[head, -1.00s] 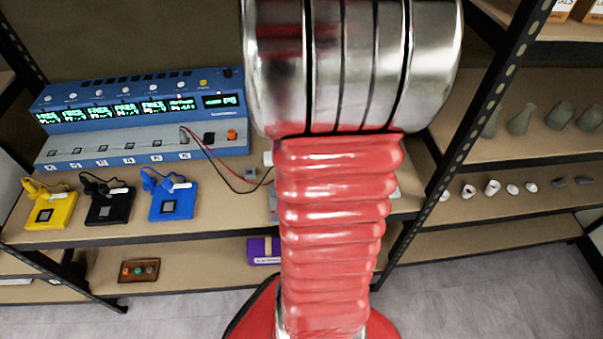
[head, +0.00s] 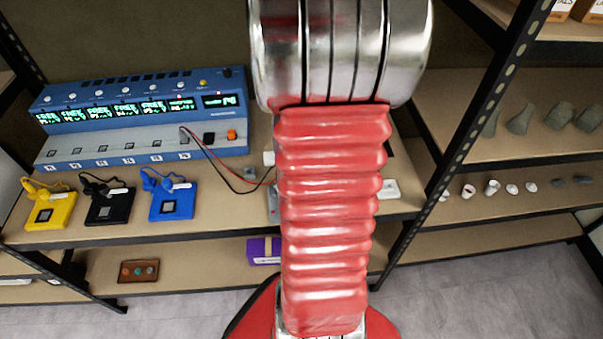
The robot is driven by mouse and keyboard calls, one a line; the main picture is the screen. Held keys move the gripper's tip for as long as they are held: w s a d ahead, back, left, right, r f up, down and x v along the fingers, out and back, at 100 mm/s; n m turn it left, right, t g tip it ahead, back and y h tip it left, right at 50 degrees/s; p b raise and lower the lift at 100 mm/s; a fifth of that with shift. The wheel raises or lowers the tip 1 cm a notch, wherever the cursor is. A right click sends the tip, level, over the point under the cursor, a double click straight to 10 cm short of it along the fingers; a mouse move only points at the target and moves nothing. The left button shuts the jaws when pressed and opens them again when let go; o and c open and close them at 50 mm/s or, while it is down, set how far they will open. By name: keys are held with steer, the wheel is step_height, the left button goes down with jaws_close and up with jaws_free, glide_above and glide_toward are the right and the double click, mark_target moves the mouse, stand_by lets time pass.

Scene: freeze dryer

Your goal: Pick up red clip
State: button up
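No red clip can be made out. A thin red lead (head: 205,150) and a black lead (head: 222,170) run from the right end of the blue instrument (head: 140,125) to the right, where my arm hides their ends. My red, ribbed arm with its metal joint fills the middle of the head view. My gripper is out of view.
A yellow block (head: 50,210), a black block (head: 111,206) and a blue block (head: 172,202) with leads lie on the shelf (head: 225,212). A purple box (head: 263,250) and a brown tray (head: 139,271) are below. A dark shelf post (head: 470,125) stands right of my arm.

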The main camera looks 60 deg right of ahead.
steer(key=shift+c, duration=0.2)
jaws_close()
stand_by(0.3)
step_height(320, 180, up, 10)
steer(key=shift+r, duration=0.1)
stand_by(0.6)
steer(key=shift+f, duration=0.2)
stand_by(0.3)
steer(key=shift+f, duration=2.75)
